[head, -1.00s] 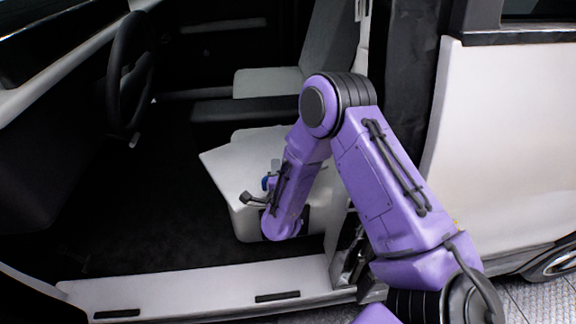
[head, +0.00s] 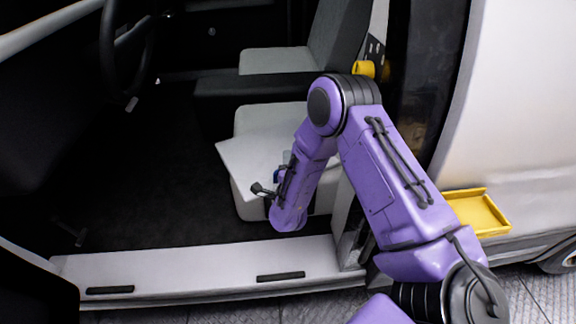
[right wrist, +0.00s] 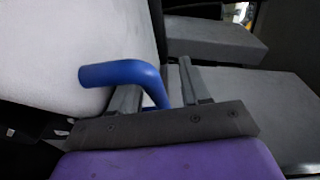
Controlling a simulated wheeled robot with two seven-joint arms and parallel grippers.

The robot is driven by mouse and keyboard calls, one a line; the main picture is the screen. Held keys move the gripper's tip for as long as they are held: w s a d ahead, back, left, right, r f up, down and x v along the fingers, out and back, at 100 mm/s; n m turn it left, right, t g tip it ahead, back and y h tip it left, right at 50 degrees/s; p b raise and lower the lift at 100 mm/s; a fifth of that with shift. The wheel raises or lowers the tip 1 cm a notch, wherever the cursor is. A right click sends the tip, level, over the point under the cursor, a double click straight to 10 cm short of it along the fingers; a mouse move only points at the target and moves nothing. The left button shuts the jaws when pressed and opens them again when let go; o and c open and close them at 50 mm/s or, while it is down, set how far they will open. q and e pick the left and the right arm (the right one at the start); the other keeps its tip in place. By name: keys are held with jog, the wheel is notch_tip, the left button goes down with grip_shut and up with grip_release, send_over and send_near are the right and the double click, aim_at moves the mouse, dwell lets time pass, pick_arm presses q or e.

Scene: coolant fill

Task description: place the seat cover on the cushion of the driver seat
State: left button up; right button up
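The seat cover (head: 240,155) is a thin pale panel over the white cushion of the driver seat (head: 270,115). Its left corner juts past the cushion's edge; I cannot tell whether it touches the cushion. My left gripper is out of view.
The steering wheel (head: 112,45) is at the left. A dark console (head: 250,85) and the grey passenger seat (head: 275,62) lie beyond the driver seat. The door sill (head: 200,267) runs across the front. A yellow tray (head: 478,213) is outside at the right. The dark floor is clear.

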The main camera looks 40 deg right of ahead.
jog(key=v, duration=1.2)
jog(key=s+a+f+n+g+y, duration=0.1)
jog(key=s+f+n+g+y, duration=0.35)
jog(key=s+f+n, duration=0.65)
jog(key=s+a+f+n+g+y, duration=0.1)
jog(key=s+f+n+g+y, duration=0.2)
jog(key=s+f+n+g, duration=0.75)
notch_tip(320, 180, up, 16)
jog(key=s+m+t+p, duration=0.2)
jog(key=m+t+p, duration=0.1)
jog(key=p, duration=1.2)
jog(key=shift+s+d+t, duration=0.2)
jog(key=shift+s+t, duration=0.1)
jog(key=shift+t, duration=0.4)
